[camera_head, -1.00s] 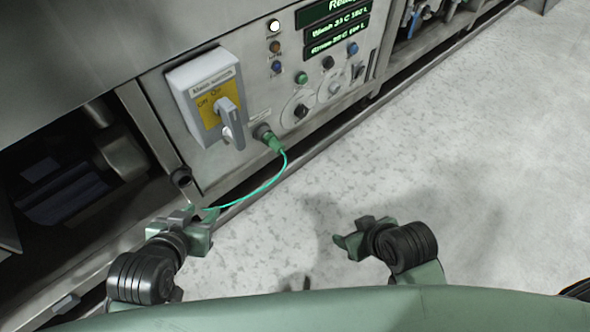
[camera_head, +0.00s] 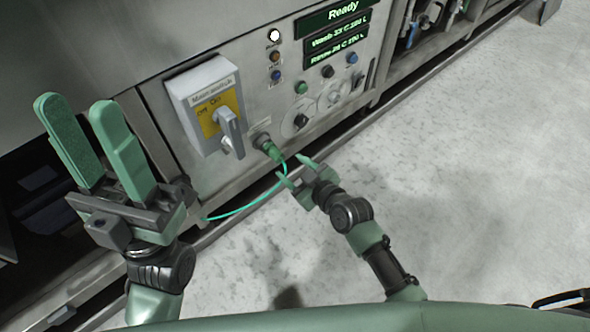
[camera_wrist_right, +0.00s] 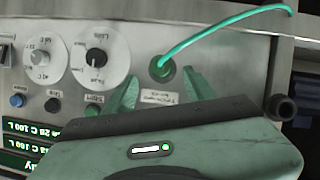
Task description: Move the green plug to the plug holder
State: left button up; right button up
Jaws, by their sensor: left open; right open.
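The green plug (camera_head: 270,151) sits in a socket on the washer's front panel, below and right of the main switch. A thin green cable runs from it down to the left. In the right wrist view the plug (camera_wrist_right: 162,71) shows between the two fingertips of my right gripper (camera_wrist_right: 161,76). In the head view my right gripper (camera_head: 291,168) is open, close to the plug's lower right. I see no grip on the plug. My left gripper (camera_head: 76,104) is open and empty, raised at the left. A dark round tube (camera_wrist_right: 281,108), possibly the plug holder, shows at the panel's edge.
The main switch box (camera_head: 207,105) with its grey handle juts out of the panel above left of the plug. Knobs, buttons and a display (camera_head: 335,38) lie to the right. The pale floor (camera_head: 470,180) is clear.

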aim_at(282, 161)
jog(key=b+x, duration=0.3)
jog(key=x, duration=0.4)
jog(key=shift+w, duration=0.15)
grip_shut()
jog(key=c, duration=0.8)
grip_release()
grip_shut()
jog(key=shift+d+f, duration=0.1)
jog(key=shift+f, duration=0.05)
jog(key=shift+s+d, duration=0.3)
jog(key=shift+s, duration=0.3)
